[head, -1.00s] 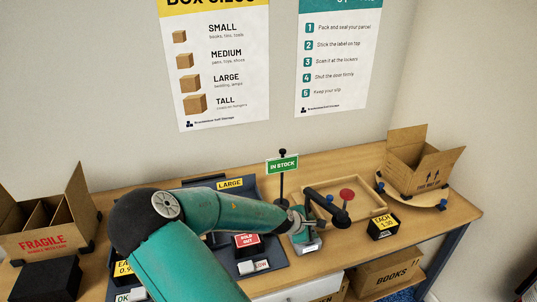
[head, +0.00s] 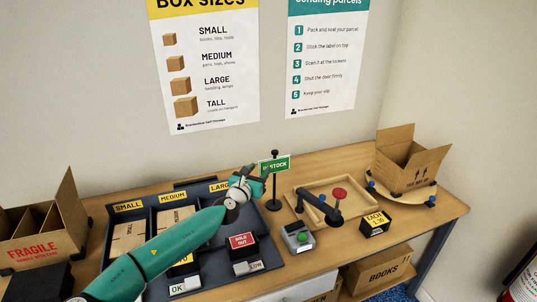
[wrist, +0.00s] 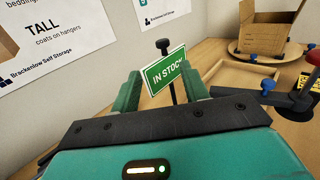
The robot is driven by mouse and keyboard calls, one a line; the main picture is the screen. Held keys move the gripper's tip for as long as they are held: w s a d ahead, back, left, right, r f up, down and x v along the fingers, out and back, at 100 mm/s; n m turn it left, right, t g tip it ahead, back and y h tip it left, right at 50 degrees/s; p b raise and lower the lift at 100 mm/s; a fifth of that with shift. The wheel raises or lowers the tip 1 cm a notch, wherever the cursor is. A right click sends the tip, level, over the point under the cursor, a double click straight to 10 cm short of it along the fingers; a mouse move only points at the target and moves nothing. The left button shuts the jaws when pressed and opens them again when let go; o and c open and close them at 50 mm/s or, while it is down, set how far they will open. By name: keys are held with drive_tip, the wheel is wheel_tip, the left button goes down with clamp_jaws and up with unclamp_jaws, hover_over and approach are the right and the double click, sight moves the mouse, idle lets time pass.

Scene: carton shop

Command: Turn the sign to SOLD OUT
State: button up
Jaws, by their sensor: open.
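The sign is a green board reading IN STOCK (head: 280,164) on a dark post with a round knob on top and a round base on the bench. It also shows in the wrist view (wrist: 165,72), between and beyond the fingers, tilted in the picture. My gripper (head: 257,174) is open, just left of the sign board in the head view and partly overlapping its left edge. In the wrist view my gripper's two green fingers (wrist: 162,88) are apart with the sign's post in the gap. I cannot tell whether a finger touches the board.
Right of the sign are a wooden tray (head: 315,188) with a dark lever and red knob, a green-button device (head: 299,238) and an open carton (head: 408,160) on a turntable.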

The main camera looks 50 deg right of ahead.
sight(275, 151)
drive_tip(key=x, duration=1.3)
drive_tip(key=shift+s, duration=0.25)
drive_tip(key=c, duration=1)
